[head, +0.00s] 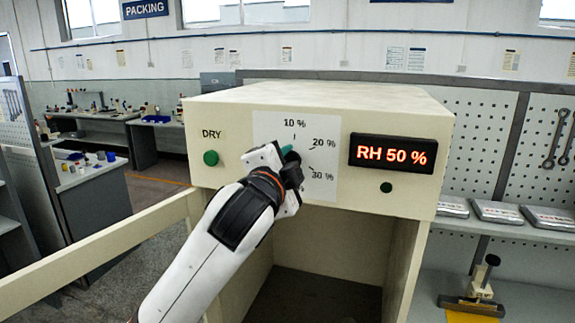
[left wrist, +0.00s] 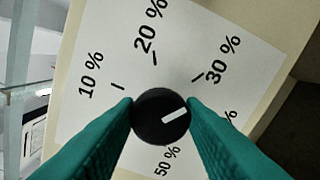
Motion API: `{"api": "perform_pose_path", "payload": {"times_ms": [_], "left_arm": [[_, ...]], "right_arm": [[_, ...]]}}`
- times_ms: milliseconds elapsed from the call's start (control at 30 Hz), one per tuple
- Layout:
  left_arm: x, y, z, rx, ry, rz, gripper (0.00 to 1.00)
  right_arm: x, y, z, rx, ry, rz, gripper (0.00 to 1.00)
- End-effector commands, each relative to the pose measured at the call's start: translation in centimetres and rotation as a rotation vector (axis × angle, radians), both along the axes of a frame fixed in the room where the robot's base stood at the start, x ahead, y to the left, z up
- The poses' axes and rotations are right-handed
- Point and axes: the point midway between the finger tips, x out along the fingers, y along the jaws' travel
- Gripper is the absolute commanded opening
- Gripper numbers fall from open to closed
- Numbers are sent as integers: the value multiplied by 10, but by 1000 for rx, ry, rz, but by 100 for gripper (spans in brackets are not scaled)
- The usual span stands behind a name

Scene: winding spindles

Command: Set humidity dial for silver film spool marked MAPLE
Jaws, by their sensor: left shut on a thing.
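The humidity dial is a round black knob (left wrist: 160,117) with a white pointer line, in front of a white scale sheet (head: 265,125) on a cream cabinet (head: 330,97). My left gripper (head: 291,156) is at the dial, its teal fingers on either side of the knob and shut on it. In the left wrist view the pointer line slants right, below the 30 % tick and roughly toward a partly hidden label. The 10 %, 20 %, 30 % and 50 % labels are readable there. A display (head: 391,154) reads RH 50 %. I see no spool marked MAPLE.
The cabinet has a green button (head: 211,158) under DRY and a dark round spot (head: 386,187) below the display. Its front is open below. A cream rail or door edge (head: 110,245) extends left. Flat silver packs (head: 497,212) lie on the right shelf.

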Motion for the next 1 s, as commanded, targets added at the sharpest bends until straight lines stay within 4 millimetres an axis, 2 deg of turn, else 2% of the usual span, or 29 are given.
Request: {"api": "perform_pose_path", "payload": {"times_ms": [333,800,833,933,1000], "left_arm": [[0,0,3,-104,27,0,13],[0,1,5,-113,26,0,13],[0,1,5,-114,26,0,41],[0,1,4,-113,27,0,56],[0,0,3,-113,29,0,56]], "right_arm": [[0,0,0,0,0,0,36],[0,0,0,0,0,0,36],[0,0,0,0,0,0,36],[0,0,0,0,0,0,36],[0,0,0,0,0,0,36]]}}
